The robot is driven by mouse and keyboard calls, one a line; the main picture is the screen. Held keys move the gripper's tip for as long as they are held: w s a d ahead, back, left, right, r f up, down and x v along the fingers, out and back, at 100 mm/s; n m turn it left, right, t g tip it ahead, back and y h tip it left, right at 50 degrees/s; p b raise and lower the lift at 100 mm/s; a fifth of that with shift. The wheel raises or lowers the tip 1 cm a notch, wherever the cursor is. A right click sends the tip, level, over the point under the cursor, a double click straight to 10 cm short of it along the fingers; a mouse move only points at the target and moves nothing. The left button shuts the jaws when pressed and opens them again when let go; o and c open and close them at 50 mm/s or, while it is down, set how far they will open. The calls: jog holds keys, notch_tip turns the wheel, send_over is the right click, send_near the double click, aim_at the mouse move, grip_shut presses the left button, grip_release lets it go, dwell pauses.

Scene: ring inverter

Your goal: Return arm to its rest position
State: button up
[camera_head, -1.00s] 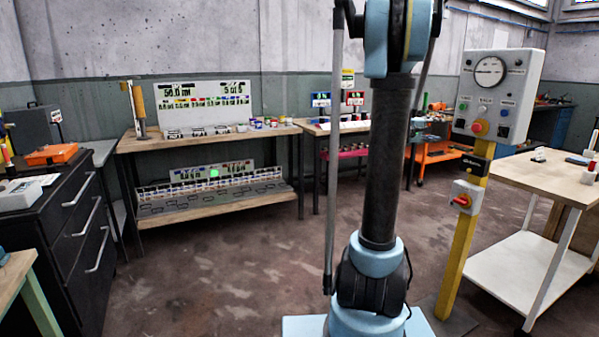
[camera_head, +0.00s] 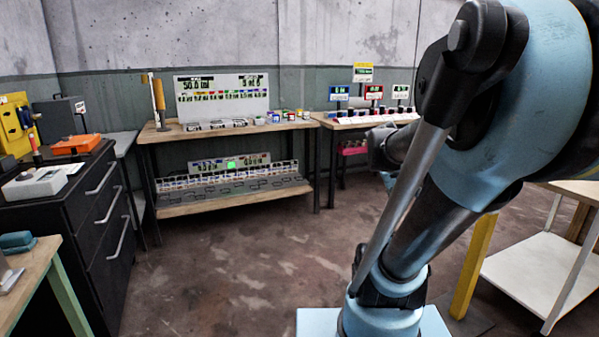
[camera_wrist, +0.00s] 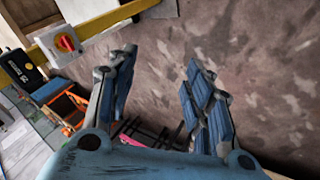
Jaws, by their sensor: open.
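My gripper (camera_wrist: 158,100) shows in the wrist view with its two blue-padded fingers spread apart and nothing between them. Beyond the fingers is the stained floor (camera_wrist: 240,60). In the head view my arm fills the right side, bent and leaning, with large light-blue joints and a dark link above its blue base. A dark end part of the arm shows near the middle, before the rear benches. I cannot make out the fingers there.
A yellow post (camera_head: 473,268) stands behind my arm, and its red-knobbed switch box (camera_wrist: 63,43) shows in the wrist view. A white-shelved cart (camera_head: 530,285) is at right. A dark drawer cabinet (camera_head: 70,235) and a wooden bench (camera_head: 225,130) stand left. The middle floor is clear.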

jog(key=s+a+f+y, duration=0.2)
jog(key=s+a+f, duration=0.2)
jog(key=s+a, duration=0.2)
jog(key=s+a+f+g+y, duration=0.1)
jog(key=s+a+f+y, duration=0.2)
jog(key=s+a+f, duration=0.2)
jog(key=s+a, duration=0.1)
jog(key=a, duration=0.2)
jog(key=shift+f+g+y, duration=0.15)
jog(key=shift+g+y, duration=0.15)
jog(key=shift+c, duration=1.6)
